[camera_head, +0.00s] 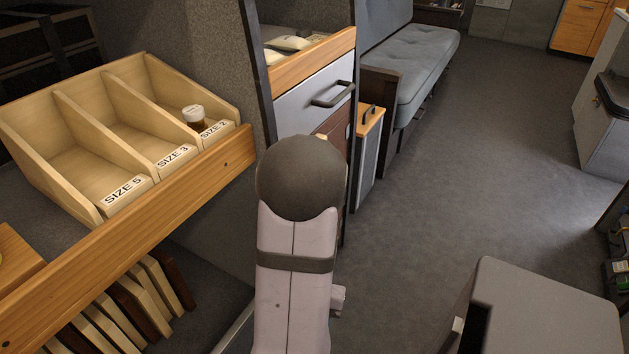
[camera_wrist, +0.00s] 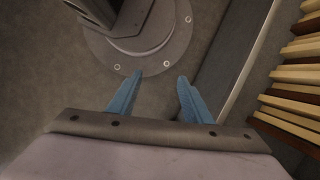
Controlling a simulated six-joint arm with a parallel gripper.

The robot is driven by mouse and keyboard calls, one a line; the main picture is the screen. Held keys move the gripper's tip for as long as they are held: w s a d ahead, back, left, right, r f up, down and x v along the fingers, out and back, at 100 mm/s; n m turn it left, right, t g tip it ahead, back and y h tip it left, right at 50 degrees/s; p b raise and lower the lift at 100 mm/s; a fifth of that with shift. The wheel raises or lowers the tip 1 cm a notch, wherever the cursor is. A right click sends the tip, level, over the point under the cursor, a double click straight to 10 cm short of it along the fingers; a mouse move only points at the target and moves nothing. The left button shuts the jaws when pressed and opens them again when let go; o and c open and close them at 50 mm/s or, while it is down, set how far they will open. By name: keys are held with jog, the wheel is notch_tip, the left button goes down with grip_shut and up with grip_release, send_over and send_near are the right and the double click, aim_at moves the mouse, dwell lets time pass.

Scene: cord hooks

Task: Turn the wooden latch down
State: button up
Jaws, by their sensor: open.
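My gripper (camera_wrist: 160,82) shows in the wrist view with two blue fingers apart and nothing between them. It points down at grey floor beside a round bolted base plate. In the head view my arm covers the middle of the picture and hides the gripper. I cannot make out the wooden latch in either view. A reddish-brown panel (camera_head: 338,130) shows partly behind my arm, below a grey drawer, and most of it is hidden.
A wooden bin (camera_head: 55,110) with labelled compartments and a small jar (camera_head: 193,114) stands on the left shelf. Upright boards (camera_head: 135,300) stand below, also in the wrist view (camera_wrist: 295,75). A grey drawer (camera_head: 310,100) and bench (camera_head: 415,60) stand behind.

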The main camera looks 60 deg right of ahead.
jog(key=w+d+r+m+t+h+p, duration=0.1)
jog(key=d+r+m+t+p, duration=0.3)
jog(key=d, duration=0.6)
jog(key=w+d+r+m+t+h, duration=0.1)
jog(key=d+m+t, duration=0.55)
jog(key=d, duration=0.35)
jog(key=w+d+r+n+t+h, duration=0.1)
jog(key=w+d+r+n+t, duration=0.1)
jog(key=r, duration=0.8)
jog(key=w+d+r+n+t, duration=0.3)
jog(key=d+r+n+t, duration=0.2)
jog(key=r, duration=0.5)
jog(key=shift+d+r+t+h, duration=0.4)
jog(key=shift+d+t, duration=0.25)
jog(key=shift+d, duration=0.2)
jog(key=w, duration=0.7)
jog(key=shift+w+b, duration=0.15)
jog(key=shift+b, duration=0.15)
jog(key=shift+f, duration=0.1)
jog(key=shift+c, duration=0.3)
